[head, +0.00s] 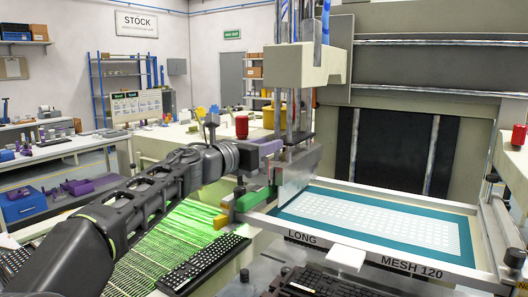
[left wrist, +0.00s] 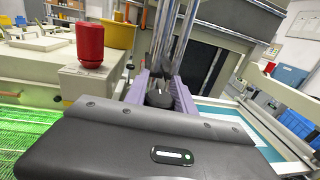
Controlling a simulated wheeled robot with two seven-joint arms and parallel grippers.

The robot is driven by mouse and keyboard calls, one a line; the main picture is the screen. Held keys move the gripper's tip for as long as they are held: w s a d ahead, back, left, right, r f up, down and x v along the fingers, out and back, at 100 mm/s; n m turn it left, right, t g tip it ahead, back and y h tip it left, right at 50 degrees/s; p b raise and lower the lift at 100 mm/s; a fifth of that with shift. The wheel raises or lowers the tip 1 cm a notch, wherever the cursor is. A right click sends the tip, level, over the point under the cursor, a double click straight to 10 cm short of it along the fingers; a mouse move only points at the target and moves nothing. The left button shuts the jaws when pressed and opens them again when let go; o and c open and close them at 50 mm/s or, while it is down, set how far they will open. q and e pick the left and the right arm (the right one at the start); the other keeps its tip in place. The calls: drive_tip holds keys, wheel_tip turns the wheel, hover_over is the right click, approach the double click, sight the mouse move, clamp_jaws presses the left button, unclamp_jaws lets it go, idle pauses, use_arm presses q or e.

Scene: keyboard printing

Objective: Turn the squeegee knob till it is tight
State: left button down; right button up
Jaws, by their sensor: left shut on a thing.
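My left gripper (head: 268,148) reaches in from the left to the squeegee's metal holder (head: 291,178), which hangs under the press head. In the left wrist view its two purple fingers (left wrist: 161,97) are shut on a black round knob (left wrist: 158,98), one finger on each side. In the head view the knob is hidden behind the gripper and holder. I cannot tell from the picture how tight the knob is. My right gripper is not in view.
The framed screen (head: 400,222) lies right of the squeegee. A red button (head: 242,127) stands close to my left wrist. Keyboards (head: 205,262) lie in front, beside a green-lit conveyor mesh (head: 150,240).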

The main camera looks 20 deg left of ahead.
use_arm(q)
drive_tip(key=shift+m+h, duration=0.5)
drive_tip(key=shift+h, duration=0.2)
drive_tip(key=m+h, duration=0.1)
drive_tip(key=m+g+h+p, duration=0.1)
drive_tip(key=h, duration=0.1)
drive_tip(key=shift+d+r+g, duration=0.15)
drive_tip(key=shift+d+g, duration=0.05)
drive_tip(key=shift+g, duration=0.1)
drive_tip(key=m+h+p, duration=0.1)
drive_tip(key=g+h+p, duration=0.1)
drive_tip(key=m+g+h+p, duration=0.1)
drive_tip(key=shift+s+d+r+m, duration=0.2)
drive_tip(key=shift+s+d+m, duration=0.05)
drive_tip(key=shift+d+m, duration=0.05)
drive_tip(key=shift+s+d+m+g+h+p, duration=0.2)
drive_tip(key=shift+m+g+h+p, duration=0.4)
drive_tip(key=shift+g+h+p, duration=0.3)
drive_tip(key=shift+s+d+f+m+g+h+p, duration=0.15)
drive_tip(key=shift+m+g+h+p, duration=0.35)
drive_tip(key=shift+p, duration=0.7)
drive_tip(key=shift+s+d+f+m+g+h+p, duration=0.1)
drive_tip(key=shift+f+m+g+h+p, duration=0.15)
drive_tip(key=shift+m+g+p, duration=0.65)
drive_tip(key=shift+n+p, duration=0.3)
